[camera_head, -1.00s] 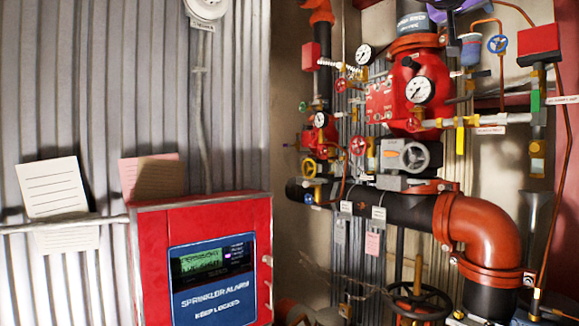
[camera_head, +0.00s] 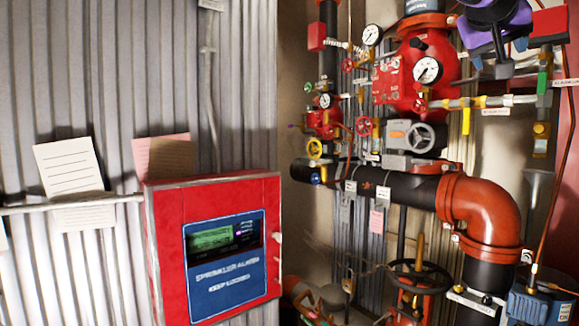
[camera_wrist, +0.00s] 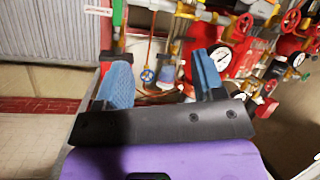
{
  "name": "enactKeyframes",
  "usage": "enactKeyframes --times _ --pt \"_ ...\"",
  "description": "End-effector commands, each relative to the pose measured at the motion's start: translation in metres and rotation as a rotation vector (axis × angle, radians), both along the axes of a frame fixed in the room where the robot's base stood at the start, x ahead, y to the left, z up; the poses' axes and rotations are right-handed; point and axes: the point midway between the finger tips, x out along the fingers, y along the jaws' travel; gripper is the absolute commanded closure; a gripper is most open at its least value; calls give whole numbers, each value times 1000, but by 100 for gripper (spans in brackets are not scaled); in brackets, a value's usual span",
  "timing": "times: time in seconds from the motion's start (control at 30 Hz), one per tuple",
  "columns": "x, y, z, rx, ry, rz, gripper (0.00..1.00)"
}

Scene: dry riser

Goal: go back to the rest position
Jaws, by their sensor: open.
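My gripper (camera_wrist: 160,72) shows in the wrist view with its two blue-padded fingers spread wide apart and nothing held between them. Behind the fingers, the wrist view shows blurred red valves and a pressure gauge (camera_wrist: 217,57). In the head view, a purple and black part of my arm hangs at the top right, in front of the upper pipework. The fingertips cannot be made out clearly there. No rest position is marked in either view.
The red sprinkler alarm cabinet (camera_head: 162,235) is at the lower left. The red valve body (camera_head: 405,75), black pipe (camera_head: 395,190) and orange elbow (camera_head: 487,210) fill the right. A blue box (camera_head: 540,303) sits at the bottom right. Corrugated wall (camera_head: 100,90) is behind.

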Motion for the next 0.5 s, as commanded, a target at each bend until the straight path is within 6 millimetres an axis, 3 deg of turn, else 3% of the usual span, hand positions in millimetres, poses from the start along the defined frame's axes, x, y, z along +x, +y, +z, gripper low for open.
enactKeyframes --times 0.17,0.3,0.5 --pt "-51 5 -90 114 204 111 37" --pt "-99 17 -169 226 349 216 37" --pt "-166 42 -270 395 487 357 37"
